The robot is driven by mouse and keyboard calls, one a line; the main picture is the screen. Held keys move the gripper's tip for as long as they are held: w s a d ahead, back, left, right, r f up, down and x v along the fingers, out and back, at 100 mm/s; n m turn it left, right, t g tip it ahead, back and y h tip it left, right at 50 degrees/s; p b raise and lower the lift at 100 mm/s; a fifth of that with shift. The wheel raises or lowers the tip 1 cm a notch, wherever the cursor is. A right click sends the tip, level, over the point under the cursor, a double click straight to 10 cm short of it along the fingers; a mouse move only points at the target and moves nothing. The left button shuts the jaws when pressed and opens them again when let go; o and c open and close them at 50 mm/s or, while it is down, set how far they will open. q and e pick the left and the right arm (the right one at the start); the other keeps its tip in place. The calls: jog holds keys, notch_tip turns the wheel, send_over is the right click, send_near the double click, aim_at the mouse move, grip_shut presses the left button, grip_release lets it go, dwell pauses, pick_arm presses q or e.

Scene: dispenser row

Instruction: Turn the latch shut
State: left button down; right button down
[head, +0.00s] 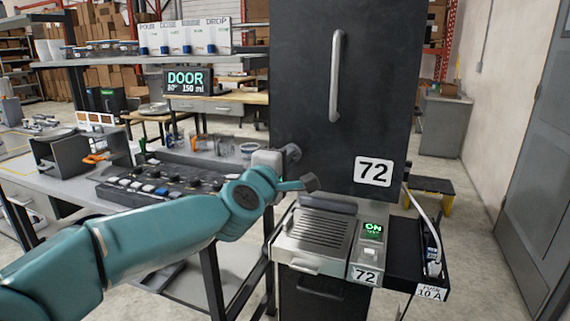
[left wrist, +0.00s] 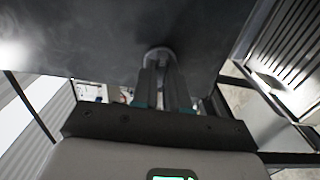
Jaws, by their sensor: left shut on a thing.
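The latch is a small dark grey round-ended piece on the face of a black cabinet, and it shows in the left wrist view (left wrist: 160,57). My left gripper (left wrist: 163,82) is shut on it, with the two fingers close together at its near side. In the head view my left gripper (head: 288,154) is at the left edge of the black cabinet door (head: 345,90), and its grey body and the fingers mostly hide the latch. I cannot tell the angle of the latch. My right gripper is in neither view.
The door has a long pale handle (head: 337,75) and a 72 label (head: 373,172). Below it are a ribbed metal tray (head: 318,232) and a lit ON switch (head: 373,229). A black button panel (head: 160,187) lies on the bench at left.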

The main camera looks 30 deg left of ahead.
pick_arm(q)
jog(key=shift+r, duration=0.1)
dwell(0.3)
jog(key=c, duration=1.1)
grip_release()
jog(key=shift+w, duration=0.1)
jog(key=shift+c, duration=0.2)
jog(key=p+v, duration=0.2)
jog(key=v, duration=1.4)
jog(key=shift+d, duration=0.1)
